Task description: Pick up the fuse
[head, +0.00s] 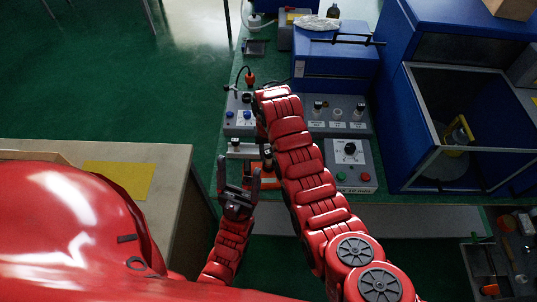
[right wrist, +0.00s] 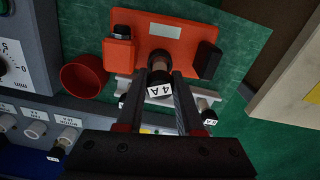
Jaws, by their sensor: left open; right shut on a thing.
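The fuse (right wrist: 161,91) is a dark cylinder with a white label reading 4 A. It shows in the right wrist view between the fingers of my right gripper (right wrist: 162,78), which is shut on it. The fuse's far end is at the orange fixture (right wrist: 185,36); I cannot tell whether it sits in it or is clear of it. In the head view my right arm hides most of this spot. My left gripper (head: 241,190) is open and empty, in front of the orange fixture (head: 263,181) at the bench's near edge.
Other labelled dark-capped parts (right wrist: 208,115) stand close by. A red cup (right wrist: 84,76) is beside the fixture. A grey control box (head: 350,165) with red and green buttons stands right of my arm. Blue machines (head: 335,65) fill the back. A beige table (head: 165,170) is at left.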

